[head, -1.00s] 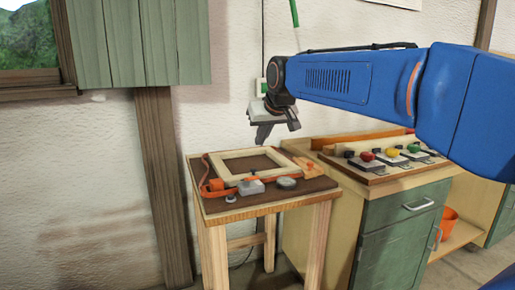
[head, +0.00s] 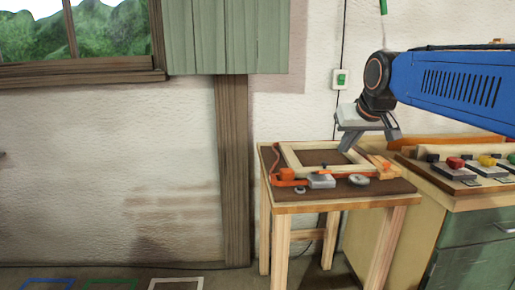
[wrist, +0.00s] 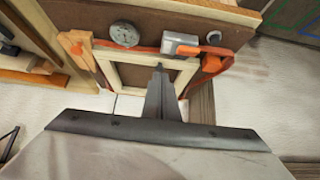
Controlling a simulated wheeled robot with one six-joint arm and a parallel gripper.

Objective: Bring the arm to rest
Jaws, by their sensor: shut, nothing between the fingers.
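My gripper (head: 368,141) hangs from the blue arm at the right of the head view, above the small wooden table (head: 335,203). It is shut and empty. In the wrist view my gripper (wrist: 160,68) points toward a pale wooden frame (wrist: 112,71), with space in the frame behind its tips. The same frame (head: 290,155) lies on the table's dark top in the head view, partly hidden by my gripper.
An orange clamp (head: 287,175), a grey block (head: 321,181) and a round grey disc (head: 358,180) lie by the frame. A green cabinet (head: 480,235) with coloured buttons on top stands right. Floor outlines, including a white one (head: 176,283), lie at lower left.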

